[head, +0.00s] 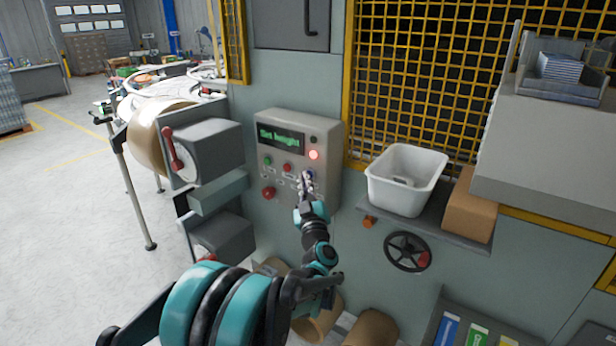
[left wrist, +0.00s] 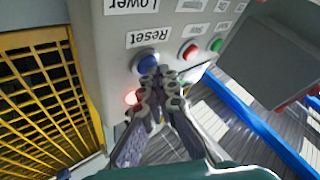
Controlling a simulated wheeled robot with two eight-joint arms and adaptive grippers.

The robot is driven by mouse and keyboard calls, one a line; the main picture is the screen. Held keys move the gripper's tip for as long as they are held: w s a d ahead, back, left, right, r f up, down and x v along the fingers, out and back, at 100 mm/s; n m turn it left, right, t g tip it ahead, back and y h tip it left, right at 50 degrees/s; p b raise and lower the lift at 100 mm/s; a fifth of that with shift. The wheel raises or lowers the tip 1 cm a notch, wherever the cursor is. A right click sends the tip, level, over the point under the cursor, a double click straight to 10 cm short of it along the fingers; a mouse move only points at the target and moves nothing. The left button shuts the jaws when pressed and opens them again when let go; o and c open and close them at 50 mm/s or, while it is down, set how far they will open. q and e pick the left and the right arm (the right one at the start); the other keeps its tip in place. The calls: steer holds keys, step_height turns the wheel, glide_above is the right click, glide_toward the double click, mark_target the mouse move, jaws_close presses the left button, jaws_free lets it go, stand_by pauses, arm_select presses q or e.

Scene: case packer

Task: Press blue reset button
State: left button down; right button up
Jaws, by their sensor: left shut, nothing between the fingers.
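The blue reset button (left wrist: 145,58) sits on the grey control panel (left wrist: 112,60), beside an upside-down "Reset" label in the left wrist view. In the head view the panel (head: 328,135) is on the machine front, and the button (head: 311,174) shows as a small blue spot. My left gripper (head: 305,179) is shut and empty, its fingertips at the button. In the left wrist view the fingertips (left wrist: 160,76) overlap the button's lower edge. I cannot tell whether they touch it. My right gripper is not in view.
The panel has a lit red lamp (head: 314,155), a red button (head: 287,167), a green button (head: 267,160) and a larger red knob (head: 268,193). Its display (head: 281,137) reads "Set height". A white bin (head: 405,190) stands on a shelf to the right, above a black handwheel (head: 407,252).

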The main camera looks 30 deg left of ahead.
arm_select(q)
steer(key=shift+w, duration=0.15)
stand_by(0.5)
steer(key=shift+s, duration=0.85)
steer(key=shift+s, duration=0.1)
steer(key=s, duration=0.4)
steer(key=shift+s+a, duration=0.1)
steer(key=shift+s, duration=0.3)
